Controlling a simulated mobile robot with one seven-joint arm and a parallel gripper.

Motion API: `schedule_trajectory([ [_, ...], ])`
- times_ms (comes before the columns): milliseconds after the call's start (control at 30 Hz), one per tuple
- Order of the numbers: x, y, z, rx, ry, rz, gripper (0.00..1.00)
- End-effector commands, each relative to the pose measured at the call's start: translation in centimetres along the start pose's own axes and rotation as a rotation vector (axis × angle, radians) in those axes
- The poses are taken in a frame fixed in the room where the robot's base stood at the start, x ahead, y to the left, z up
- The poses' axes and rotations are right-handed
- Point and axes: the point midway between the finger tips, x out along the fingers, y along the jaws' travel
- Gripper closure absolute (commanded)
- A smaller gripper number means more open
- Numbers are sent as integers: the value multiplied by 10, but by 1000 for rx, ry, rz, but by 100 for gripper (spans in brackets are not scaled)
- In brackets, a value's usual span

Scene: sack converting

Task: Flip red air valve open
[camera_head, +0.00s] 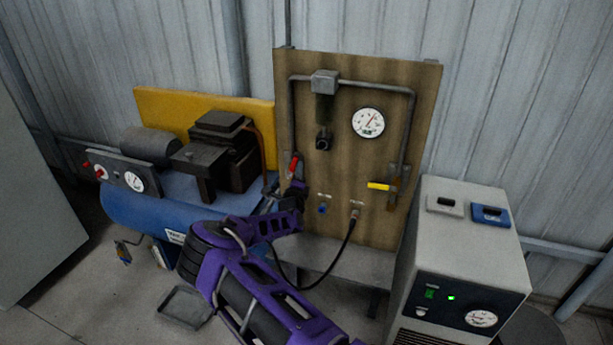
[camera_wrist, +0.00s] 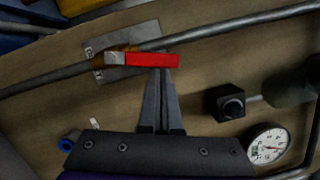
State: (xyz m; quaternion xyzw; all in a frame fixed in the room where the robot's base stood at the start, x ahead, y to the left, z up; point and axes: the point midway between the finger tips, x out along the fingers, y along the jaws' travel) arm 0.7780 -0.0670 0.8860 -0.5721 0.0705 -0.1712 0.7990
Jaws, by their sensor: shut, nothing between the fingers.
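The red air valve handle (camera_head: 294,165) is on the left vertical pipe of the brown board, tilted slightly from upright. In the wrist view the red handle (camera_wrist: 152,59) lies nearly along the pipe, at a small angle to it, with its metal pivot end at the left. My gripper (camera_wrist: 161,72) is shut and empty, its fingertips at the lower edge of the handle near its free end. I cannot tell whether they touch it. In the head view my gripper (camera_head: 293,191) is just below the handle, and the valve body is partly hidden there.
A yellow valve handle (camera_head: 379,186) sticks out sideways on the right pipe. A gauge (camera_head: 368,122) and a dark filter (camera_head: 324,140) are on the board (camera_head: 345,75). The blue compressor (camera_head: 140,208) stands left, a grey dryer (camera_head: 468,258) right. A black hose (camera_head: 335,262) hangs below.

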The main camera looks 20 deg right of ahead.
Motion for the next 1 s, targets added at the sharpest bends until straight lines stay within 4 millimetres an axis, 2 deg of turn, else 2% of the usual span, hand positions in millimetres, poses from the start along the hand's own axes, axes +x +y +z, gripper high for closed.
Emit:
schedule_trajectory([
  [100,6,-2,9,3,-2,-2,100],
  [400,10,-4,18,3,-1,-2,100],
  [1000,10,-3,20,3,-1,-2,100],
])
